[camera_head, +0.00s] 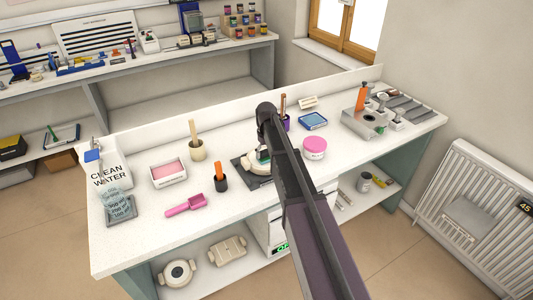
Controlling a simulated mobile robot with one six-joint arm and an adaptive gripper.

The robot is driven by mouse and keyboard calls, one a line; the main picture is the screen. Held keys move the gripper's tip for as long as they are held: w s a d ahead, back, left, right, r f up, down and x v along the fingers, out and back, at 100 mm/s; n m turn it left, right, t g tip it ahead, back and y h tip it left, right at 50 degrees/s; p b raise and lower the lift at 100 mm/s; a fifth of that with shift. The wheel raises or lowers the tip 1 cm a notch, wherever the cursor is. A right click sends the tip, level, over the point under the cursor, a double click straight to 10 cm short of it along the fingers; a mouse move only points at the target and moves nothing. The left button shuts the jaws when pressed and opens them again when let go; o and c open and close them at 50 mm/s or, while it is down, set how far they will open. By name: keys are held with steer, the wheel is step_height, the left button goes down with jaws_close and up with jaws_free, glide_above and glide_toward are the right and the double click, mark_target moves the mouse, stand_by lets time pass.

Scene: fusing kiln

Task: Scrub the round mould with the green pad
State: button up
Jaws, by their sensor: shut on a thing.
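The round mould (250,166) is a cream, disc-like piece on a dark mat (237,163) in the middle of the white bench. My arm crosses the picture from below and covers the mould's right side. My gripper (264,147) points down over the mould, small and partly hidden by the arm. It is shut on the green pad (264,155), of which only a little shows. The pad is at or just above the mould's top; I cannot tell whether they touch.
Right are a pink-lidded tub (315,148) and a blue tray (313,121). The bench's front edge is mostly clear.

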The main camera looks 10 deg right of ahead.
steer(key=shift+s+f, duration=0.1)
stand_by(0.3)
steer(key=shift+s+d, duration=0.3)
steer(key=shift+s, duration=0.65)
steer(key=shift+s+d, duration=0.25)
steer(key=shift+s, duration=0.65)
steer(key=shift+r+p, duration=3.05)
steer(key=shift+r, duration=0.05)
steer(key=shift+r, duration=0.1)
steer(key=shift+r+p, duration=1.4)
steer(key=shift+p, duration=0.1)
